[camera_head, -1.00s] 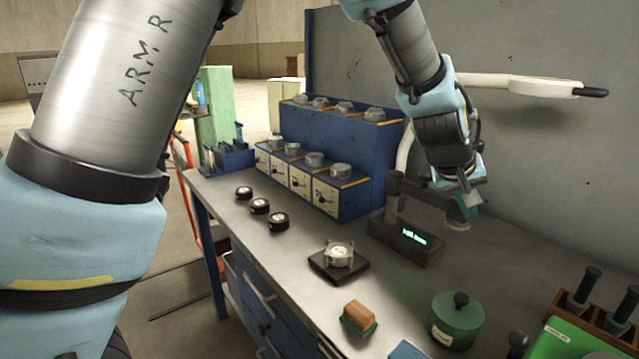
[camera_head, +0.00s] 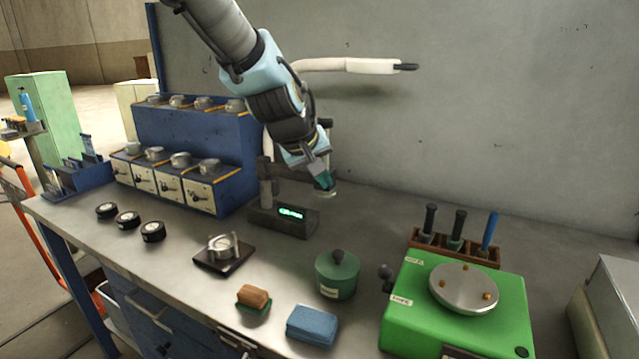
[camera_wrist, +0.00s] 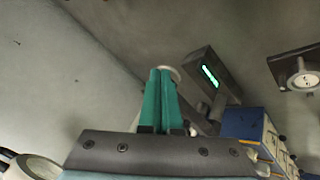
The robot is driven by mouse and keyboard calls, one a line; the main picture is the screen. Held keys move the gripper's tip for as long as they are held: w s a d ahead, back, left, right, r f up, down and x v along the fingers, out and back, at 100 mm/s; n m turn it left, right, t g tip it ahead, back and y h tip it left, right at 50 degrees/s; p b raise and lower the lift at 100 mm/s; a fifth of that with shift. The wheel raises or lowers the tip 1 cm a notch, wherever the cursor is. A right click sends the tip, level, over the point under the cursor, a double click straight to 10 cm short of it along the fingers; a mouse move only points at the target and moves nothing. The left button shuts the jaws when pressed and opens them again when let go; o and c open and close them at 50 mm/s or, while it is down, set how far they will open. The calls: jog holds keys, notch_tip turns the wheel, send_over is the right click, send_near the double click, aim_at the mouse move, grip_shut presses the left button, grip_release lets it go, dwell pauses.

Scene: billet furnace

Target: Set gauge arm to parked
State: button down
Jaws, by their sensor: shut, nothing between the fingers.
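The gauge is a dark grey base (camera_head: 262,217) with a lit green display (camera_head: 291,213), standing on the bench before the back wall. A dark post (camera_head: 265,182) rises from its left end. In the wrist view, the gauge base (camera_wrist: 203,62) lies just right of the teal fingers of my gripper (camera_wrist: 161,72). The fingers are shut and empty.
A white jointed arm with a black tip (camera_head: 372,66) reaches along the wall above. A fixture with a round part (camera_head: 222,250), a green lidded pot (camera_head: 337,277), a blue block (camera_head: 312,325) and a green turntable unit (camera_head: 450,325) stand on the bench.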

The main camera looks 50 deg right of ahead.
jog(key=s+a+r+b, duration=0.1)
jog(key=s+a+r, duration=0.2)
jog(key=r, duration=0.3)
jog(key=shift+s+a+r, duration=0.15)
jog(key=shift+s+r, duration=0.15)
jog(key=shift+s, duration=0.2)
jog(key=w+a+f+n+t+y, duration=0.15)
jog(key=w+a+f, duration=0.25)
jog(key=w+a, duration=0.6)
jog(key=w+a+f+n+y, duration=0.15)
jog(key=w+a+f, duration=0.25)
jog(key=w+a, duration=0.65)
jog(key=s+a+f+n+y, duration=0.1)
jog(key=a+f, duration=0.1)
jog(key=a, duration=0.8)
jog(key=s+a+f+n+y, duration=0.1)
jog(key=a+f, duration=0.1)
jog(key=a, duration=0.8)
jog(key=s+a+f+g+y, duration=0.1)
jog(key=s+a+f+y, duration=0.1)
jog(key=a, duration=0.9)
jog(key=shift+f+n, duration=0.4)
jog(key=shift+f, duration=0.15)
